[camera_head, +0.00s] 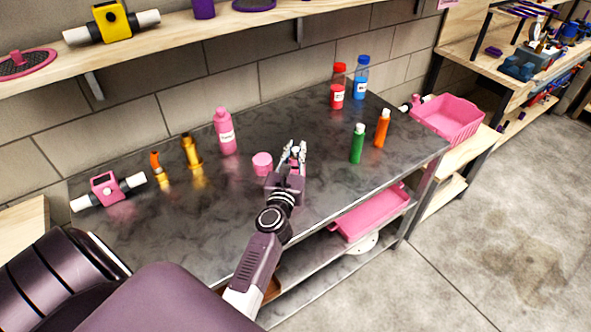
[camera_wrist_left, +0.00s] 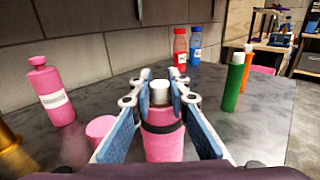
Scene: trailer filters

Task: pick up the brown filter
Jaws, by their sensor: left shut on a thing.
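My left gripper (camera_head: 294,152) is over the middle of the dark metal table (camera_head: 330,190). In the left wrist view, the left gripper (camera_wrist_left: 160,90) is shut on a pink cylinder (camera_wrist_left: 164,147) with a white cap and a dark band, one blue-padded finger on each side. I cannot make out a plainly brown filter. The nearest in colour are a gold-amber bottle-shaped piece (camera_head: 192,152) and a smaller orange-amber piece (camera_head: 158,166) at the table's left. My right gripper is not in view.
A pink round piece (camera_head: 262,163) is just left of the gripper. A pink bottle (camera_head: 225,131) stands farther left, a pink valve (camera_head: 105,188) at the far left. Green (camera_head: 357,145), orange (camera_head: 381,130), red (camera_head: 338,88) and blue (camera_head: 361,80) bottles stand right. The right front is clear.

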